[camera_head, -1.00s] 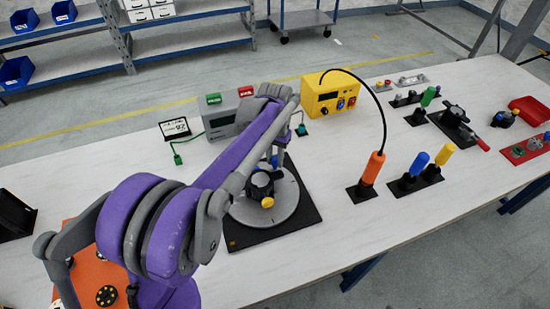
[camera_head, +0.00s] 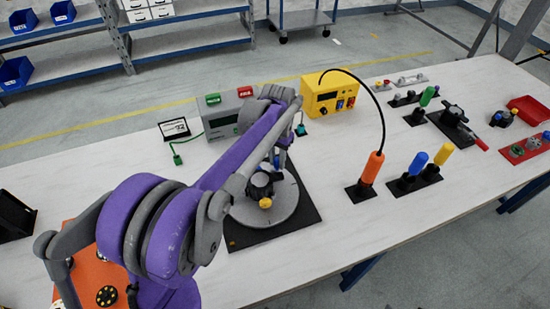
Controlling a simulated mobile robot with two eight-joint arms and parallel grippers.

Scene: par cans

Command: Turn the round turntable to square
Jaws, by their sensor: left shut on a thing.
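The round turntable (camera_head: 285,208) is a grey disc lying on a black square plate (camera_head: 305,222) on the white bench. A black clamp-like part with a yellow knob (camera_head: 265,202) stands near its middle. My purple left arm reaches over it from the left. My left gripper (camera_head: 279,160) points down at the far side of the disc, largely hidden by the arm. It is shut on a small upright turntable peg, of which little shows. The disc's left part is also behind the arm. My right gripper is not in view.
A grey box (camera_head: 221,121) with green and red buttons and a yellow box (camera_head: 329,98) stand behind the turntable. An orange handle (camera_head: 371,168) with a black cable stands to the right, near blue and yellow handles. Bare bench lies in front and right.

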